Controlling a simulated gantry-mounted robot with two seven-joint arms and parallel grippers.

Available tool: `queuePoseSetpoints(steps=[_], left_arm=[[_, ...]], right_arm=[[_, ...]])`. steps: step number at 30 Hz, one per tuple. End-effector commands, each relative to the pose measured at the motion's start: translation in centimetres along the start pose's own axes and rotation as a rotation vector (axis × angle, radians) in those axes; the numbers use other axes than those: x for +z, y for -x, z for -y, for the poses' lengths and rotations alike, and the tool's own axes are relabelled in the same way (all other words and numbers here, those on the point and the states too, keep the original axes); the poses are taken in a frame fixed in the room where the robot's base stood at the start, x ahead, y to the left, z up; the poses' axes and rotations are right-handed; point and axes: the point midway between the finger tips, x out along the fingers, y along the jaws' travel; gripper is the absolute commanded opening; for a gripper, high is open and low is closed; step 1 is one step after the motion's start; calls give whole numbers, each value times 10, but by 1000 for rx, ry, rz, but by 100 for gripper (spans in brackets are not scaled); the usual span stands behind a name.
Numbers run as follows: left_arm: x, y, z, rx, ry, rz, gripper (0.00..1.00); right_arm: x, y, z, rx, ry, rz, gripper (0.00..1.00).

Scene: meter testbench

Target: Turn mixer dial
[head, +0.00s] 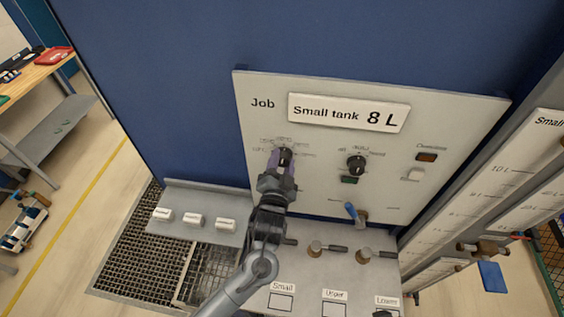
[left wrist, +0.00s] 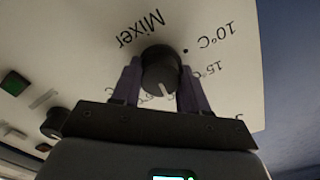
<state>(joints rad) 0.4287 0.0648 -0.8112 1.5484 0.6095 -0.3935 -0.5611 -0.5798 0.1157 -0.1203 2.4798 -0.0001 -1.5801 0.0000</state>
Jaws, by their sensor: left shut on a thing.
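The mixer dial (left wrist: 160,72) is a round black knob with a white pointer line, under the word "Mixer" in the left wrist view. Temperature marks such as 10°C and 15°C stand around it. My left gripper (left wrist: 160,88) has its two purple fingers on either side of the dial and is shut on it. In the head view the dial (head: 284,154) is at the left of the pale panel (head: 330,185), partly covered by my left gripper (head: 282,163). My right gripper is not in view.
A second black knob (head: 356,164), a blue-handled lever (head: 351,211) and an amber indicator (head: 427,156) are to the right on the panel. Below are two valve handles (head: 322,248) (head: 370,256) on a ledge. White labelled blocks (head: 194,220) lie at the left.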

Motion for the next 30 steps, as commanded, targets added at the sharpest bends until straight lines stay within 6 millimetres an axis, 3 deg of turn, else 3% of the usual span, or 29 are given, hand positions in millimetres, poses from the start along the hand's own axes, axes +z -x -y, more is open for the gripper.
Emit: queuePoseSetpoints(steps=[7, 13, 14, 18, 30], left_arm=[[0, 0, 0, 1, 128, 0, 13], [-1, 0, 0, 1, 127, -1, 13], [-1, 0, 0, 1, 127, -1, 45], [-1, 0, 0, 1, 126, -1, 67], [0, 4, 0, 0, 126, -1, 69]], right_arm=[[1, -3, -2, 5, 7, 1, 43], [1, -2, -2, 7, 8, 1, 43], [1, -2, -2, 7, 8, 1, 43], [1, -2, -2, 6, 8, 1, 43], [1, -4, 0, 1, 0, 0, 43]])
